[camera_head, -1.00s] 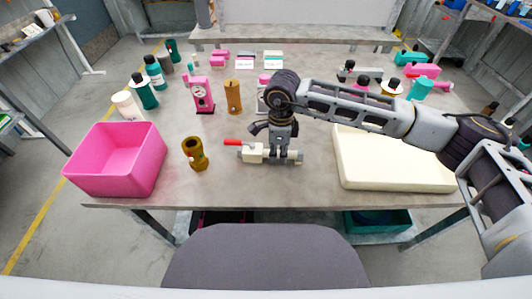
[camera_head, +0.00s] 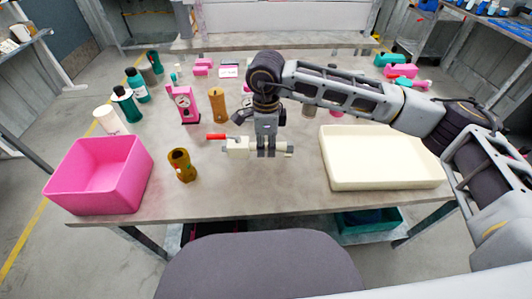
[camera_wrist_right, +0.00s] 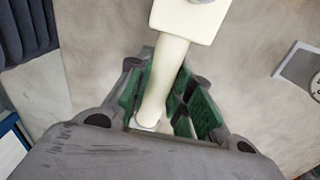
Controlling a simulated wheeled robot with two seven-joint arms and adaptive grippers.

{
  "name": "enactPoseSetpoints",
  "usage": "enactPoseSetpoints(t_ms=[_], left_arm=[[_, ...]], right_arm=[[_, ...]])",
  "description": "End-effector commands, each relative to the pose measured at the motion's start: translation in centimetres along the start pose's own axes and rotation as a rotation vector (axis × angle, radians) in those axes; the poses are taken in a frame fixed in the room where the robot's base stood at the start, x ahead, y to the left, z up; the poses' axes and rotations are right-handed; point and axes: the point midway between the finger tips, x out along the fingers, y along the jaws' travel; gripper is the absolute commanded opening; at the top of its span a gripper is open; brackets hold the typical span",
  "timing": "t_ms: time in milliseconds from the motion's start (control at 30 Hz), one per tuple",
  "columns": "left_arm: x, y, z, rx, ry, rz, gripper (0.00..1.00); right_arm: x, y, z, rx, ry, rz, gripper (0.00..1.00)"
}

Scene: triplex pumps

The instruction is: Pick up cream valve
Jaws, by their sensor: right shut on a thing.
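The cream valve (camera_head: 236,146) has a red handle (camera_head: 216,136) at its left end and lies level across my right gripper, over the middle of the table. My right gripper (camera_head: 266,150) points down and is shut around the valve's middle. In the right wrist view the cream pipe (camera_wrist_right: 167,72) runs between the green-padded fingers (camera_wrist_right: 165,105), with the square block towards the top edge. The fingers hide part of the valve. I cannot tell for certain whether it is clear of the table. My left gripper is not in view.
A pink bin (camera_head: 98,175) stands at the table's left front, with a brown fitting (camera_head: 181,165) to its right. A cream tray (camera_head: 382,181) lies at the right. Bottles and a pink gauge part (camera_head: 185,104) stand farther back. Bare table lies in front of the valve.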

Motion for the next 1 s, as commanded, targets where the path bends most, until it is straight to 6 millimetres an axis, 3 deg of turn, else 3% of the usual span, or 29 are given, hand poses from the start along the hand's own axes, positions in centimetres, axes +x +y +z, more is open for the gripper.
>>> enactPoseSetpoints(t_ms=[100,333,1000], left_arm=[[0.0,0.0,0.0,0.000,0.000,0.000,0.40],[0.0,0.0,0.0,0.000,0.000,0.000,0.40],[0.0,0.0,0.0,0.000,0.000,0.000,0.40]], right_arm=[[-1.8,0.0,0.1,-0.001,-0.003,-0.003,0.00],[-3.7,0.0,0.1,-0.001,-0.003,-0.001,0.00],[-4.0,0.0,0.0,0.000,-0.002,-0.001,0.00]])
